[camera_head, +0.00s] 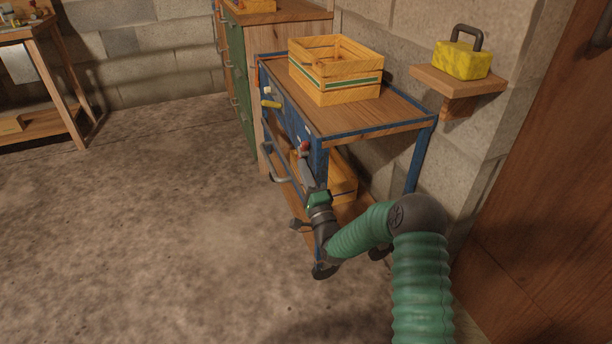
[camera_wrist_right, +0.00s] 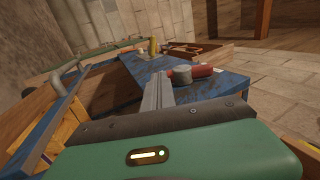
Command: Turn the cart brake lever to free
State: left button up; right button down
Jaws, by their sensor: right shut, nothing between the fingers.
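The blue-framed cart (camera_head: 375,130) with a wooden top stands against the wall in the head view. A red-handled lever with a grey round hub (camera_wrist_right: 181,75) sits on the cart's blue panel (camera_wrist_right: 215,84); its red handle (camera_wrist_right: 202,71) points right in the wrist view. The red part also shows in the head view (camera_head: 304,146), just beyond my fingertips. My right gripper (camera_head: 304,162) is shut and empty, its fingers (camera_wrist_right: 158,90) close beside the hub. I cannot tell whether they touch it. My left gripper is not in view.
A wooden crate (camera_head: 335,85) stands on the cart top, another (camera_head: 343,183) on the lower shelf. A yellow handle (camera_head: 271,104) sticks out farther along the panel. A wall shelf (camera_head: 460,82) holds a yellow block (camera_head: 462,61). The floor (camera_head: 170,210) to the left is clear.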

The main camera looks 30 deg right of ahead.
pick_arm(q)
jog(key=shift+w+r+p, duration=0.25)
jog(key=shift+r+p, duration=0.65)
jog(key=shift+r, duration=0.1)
pick_arm(e)
jog(key=shift+w+d+f, duration=0.1)
jog(key=shift+w+d, duration=0.05)
jog(key=shift+w, duration=0.4)
jog(key=shift+w+d+f, duration=0.1)
jog(key=shift+w, duration=0.45)
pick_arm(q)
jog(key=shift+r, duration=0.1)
pick_arm(e)
jog(key=shift+w, duration=0.1)
jog(key=shift+f, duration=0.1)
